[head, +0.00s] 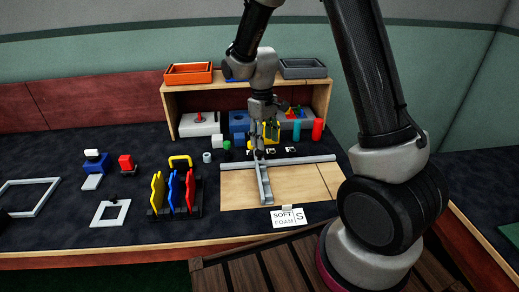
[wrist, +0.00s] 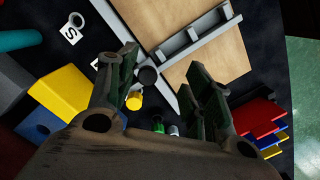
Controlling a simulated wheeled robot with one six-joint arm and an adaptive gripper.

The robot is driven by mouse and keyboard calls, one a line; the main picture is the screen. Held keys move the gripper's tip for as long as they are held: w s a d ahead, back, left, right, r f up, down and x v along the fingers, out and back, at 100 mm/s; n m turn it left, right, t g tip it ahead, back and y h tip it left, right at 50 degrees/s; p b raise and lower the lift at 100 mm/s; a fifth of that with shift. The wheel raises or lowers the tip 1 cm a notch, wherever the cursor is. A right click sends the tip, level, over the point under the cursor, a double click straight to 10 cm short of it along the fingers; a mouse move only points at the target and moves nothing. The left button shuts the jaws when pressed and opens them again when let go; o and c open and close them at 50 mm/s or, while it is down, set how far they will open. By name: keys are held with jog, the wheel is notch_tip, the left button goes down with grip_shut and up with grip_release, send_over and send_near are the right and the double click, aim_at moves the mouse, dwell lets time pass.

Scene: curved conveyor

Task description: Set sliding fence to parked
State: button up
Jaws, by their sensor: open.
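The sliding fence (head: 265,184) is a grey bar lying across the pale wooden board (head: 300,186), meeting a long grey rail (head: 310,159) at the board's back edge. In the wrist view the fence (wrist: 205,37) runs to the upper right from the rail (wrist: 133,38). My gripper (head: 258,150) is over the rail end of the fence, pointing down. In the wrist view my gripper's fingers (wrist: 165,68) are spread, with a black round knob (wrist: 148,75) showing between them beside the rail. Whether a finger touches the fence cannot be told.
A wooden shelf (head: 175,100) with grey, blue and yellow blocks stands behind the board. A rack of blue, yellow and red pieces (head: 174,193) is to the left. A "SOFT FOAM S" card (head: 287,219) lies at the front. The board right of the fence is clear.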

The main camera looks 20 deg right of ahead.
aim_at(260, 151)
jog(key=w, duration=0.2)
jog(key=w+r+t, duration=0.1)
jog(key=shift+w+a+n, duration=0.1)
jog(key=shift+a+n, duration=0.3)
jog(key=shift+f, duration=0.25)
notch_tip(260, 151, down, 7)
jog(key=shift+f, duration=0.2)
jog(key=shift+c, duration=0.4)
grip_shut()
